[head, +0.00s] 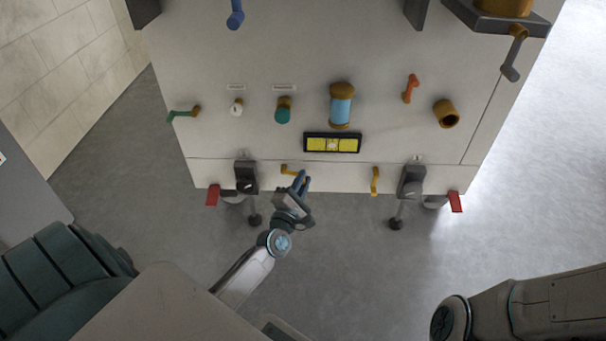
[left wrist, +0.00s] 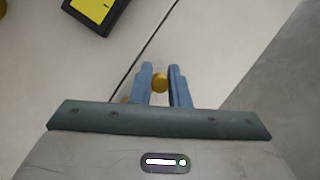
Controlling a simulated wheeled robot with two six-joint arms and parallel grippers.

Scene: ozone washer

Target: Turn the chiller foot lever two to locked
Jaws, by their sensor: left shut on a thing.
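A yellow lever (head: 290,171) sits low on the front of the pale machine, left of centre. My left gripper (head: 302,180) is at this lever, with blue fingers shut on it. In the left wrist view, the lever's round yellow end (left wrist: 160,82) shows between the fingers (left wrist: 160,84); the rest is mostly hidden. A second yellow lever (head: 375,181) hangs upright to the right, apart from the gripper. I cannot read which lever is number two. My right gripper is out of view.
Dark foot brackets (head: 246,178) and (head: 411,181) stand on both sides, with red tabs (head: 212,195) and (head: 455,201) near the lower corners. A black-framed yellow level (head: 332,143) is above the levers. The grey floor (head: 350,270) in front is clear.

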